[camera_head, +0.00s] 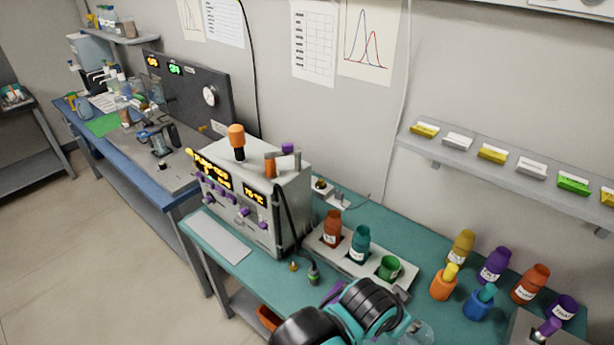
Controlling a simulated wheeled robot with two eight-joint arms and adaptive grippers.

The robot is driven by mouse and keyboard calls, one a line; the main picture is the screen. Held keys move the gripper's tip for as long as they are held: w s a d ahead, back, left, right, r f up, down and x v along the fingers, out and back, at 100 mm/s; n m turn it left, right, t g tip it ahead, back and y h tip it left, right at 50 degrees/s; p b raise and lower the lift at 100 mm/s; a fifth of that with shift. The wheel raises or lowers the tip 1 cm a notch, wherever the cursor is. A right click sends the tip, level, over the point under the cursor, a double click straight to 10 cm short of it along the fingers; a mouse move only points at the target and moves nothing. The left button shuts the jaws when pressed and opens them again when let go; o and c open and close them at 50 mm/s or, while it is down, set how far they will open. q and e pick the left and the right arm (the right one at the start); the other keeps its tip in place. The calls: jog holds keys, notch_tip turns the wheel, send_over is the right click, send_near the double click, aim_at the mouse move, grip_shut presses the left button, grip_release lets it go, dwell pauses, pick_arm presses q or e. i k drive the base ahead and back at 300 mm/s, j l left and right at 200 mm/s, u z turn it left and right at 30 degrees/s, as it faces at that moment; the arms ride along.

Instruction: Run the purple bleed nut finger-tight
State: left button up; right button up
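The white-grey classifier instrument (281,185) stands on the teal bench with lit orange displays on its front. A small purple piece (288,148) sits on its top near the back, beside an orange and grey fitting (271,164); it may be the bleed nut, but it is too small to tell how it is seated. Several purple knobs (244,211) are on the instrument's front. A black and teal link of my arm crosses the bottom middle of the view, well in front of the instrument. No fingertips of either gripper show.
A white rack (328,246) holds a brown bottle (333,229), a teal bottle (360,244) and a green cup (389,268). Several coloured bottles stand at the bench's right. A black cable hangs down the instrument's right side. A pale flat plate (219,238) lies before the instrument.

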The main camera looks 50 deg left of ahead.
aim_at(206, 201)
jog(key=k+j+u, duration=0.15)
jog(key=k+u, duration=0.25)
jog(key=k, duration=0.25)
jog(key=i+j+u, duration=0.1)
jog(key=u, duration=0.3)
jog(key=i+u, duration=0.2)
jog(key=u, duration=0.2)
jog(key=i+u, duration=0.15)
jog(key=u, duration=0.2)
jog(key=i+u, duration=0.15)
jog(key=u, duration=0.25)
jog(key=j, duration=0.4)
jog(key=i+j+u, duration=0.1)
jog(key=j, duration=0.35)
jog(key=i+j+u, duration=0.1)
jog(key=j, duration=0.3)
jog(key=i+j, duration=0.1)
jog(key=j, duration=0.3)
